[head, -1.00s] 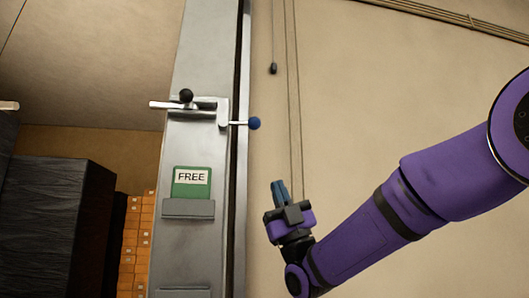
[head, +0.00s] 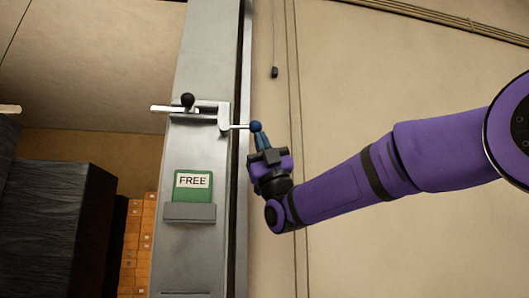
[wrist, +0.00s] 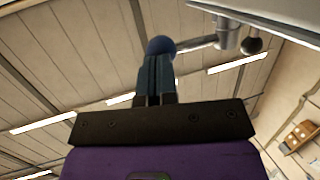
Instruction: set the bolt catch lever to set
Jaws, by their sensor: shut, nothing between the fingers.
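The bolt catch lever (head: 238,127) is a short metal arm with a blue ball knob (head: 255,126), sticking out to the right from the grey post. A metal bolt (head: 175,109) with a black knob (head: 187,100) lies across the post beside it. A green card reading FREE (head: 192,183) sits in a holder below. My gripper (head: 260,138) is shut and empty, its fingertips just below the blue knob. In the wrist view the blue knob (wrist: 160,48) shows right at the tips of the shut fingers (wrist: 156,68); I cannot tell whether they touch.
The grey post (head: 190,250) runs up the middle, with a plain wall (head: 400,80) to its right. A thin cord with a dark end (head: 275,72) hangs on the wall. Dark stacked blocks (head: 50,210) and orange boxes (head: 136,235) stand at the left.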

